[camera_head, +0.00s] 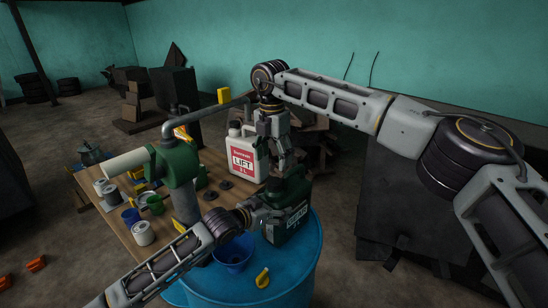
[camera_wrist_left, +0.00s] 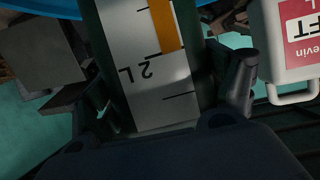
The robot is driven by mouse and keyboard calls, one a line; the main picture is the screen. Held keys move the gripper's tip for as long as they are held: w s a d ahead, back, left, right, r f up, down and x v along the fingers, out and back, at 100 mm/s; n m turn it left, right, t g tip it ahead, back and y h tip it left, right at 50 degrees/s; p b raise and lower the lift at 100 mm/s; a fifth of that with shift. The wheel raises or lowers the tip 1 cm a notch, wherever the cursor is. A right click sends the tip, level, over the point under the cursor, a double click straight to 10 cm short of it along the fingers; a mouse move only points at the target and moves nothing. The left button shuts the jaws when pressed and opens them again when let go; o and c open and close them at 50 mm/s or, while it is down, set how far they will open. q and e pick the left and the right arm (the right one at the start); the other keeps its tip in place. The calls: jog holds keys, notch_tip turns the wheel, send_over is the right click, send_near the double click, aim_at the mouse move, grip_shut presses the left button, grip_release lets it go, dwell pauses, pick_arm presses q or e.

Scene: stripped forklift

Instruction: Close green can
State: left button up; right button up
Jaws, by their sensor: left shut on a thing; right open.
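The green can (camera_head: 287,228) stands on the blue drum (camera_head: 300,268), with a pale label on its side. In the left wrist view the can's label (camera_wrist_left: 150,75) fills the middle, with an orange stripe and "2 L". My left gripper (camera_head: 266,212) is shut on the can from its left side, with a finger on either side of it in the wrist view. My right gripper (camera_head: 284,172) is open and points down just over the can's top. It hides the can's opening, and I cannot make out a cap.
A blue funnel-like bowl (camera_head: 233,254) and a yellow hook-shaped piece (camera_head: 262,278) are on the drum. A white "LIFT" jug (camera_head: 243,158), a green pump-like machine (camera_head: 178,165) and several tins are on the wooden table (camera_head: 118,222) at left. A dark metal block (camera_head: 390,200) stands at right.

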aim_at(274, 181)
jog(key=n, duration=0.6)
jog(key=shift+d+n, duration=0.1)
jog(key=shift+n, duration=0.3)
jog(key=n, duration=0.6)
jog(key=shift+s+n+g, duration=0.1)
jog(key=shift+n+g, duration=0.2)
jog(key=shift+n, duration=0.1)
jog(key=n, duration=0.7)
jog(key=shift+s, duration=0.15)
jog(key=n, duration=0.6)
jog(key=shift+f, duration=0.15)
jog(key=shift+d+f, duration=0.1)
jog(key=shift+f, duration=3.8)
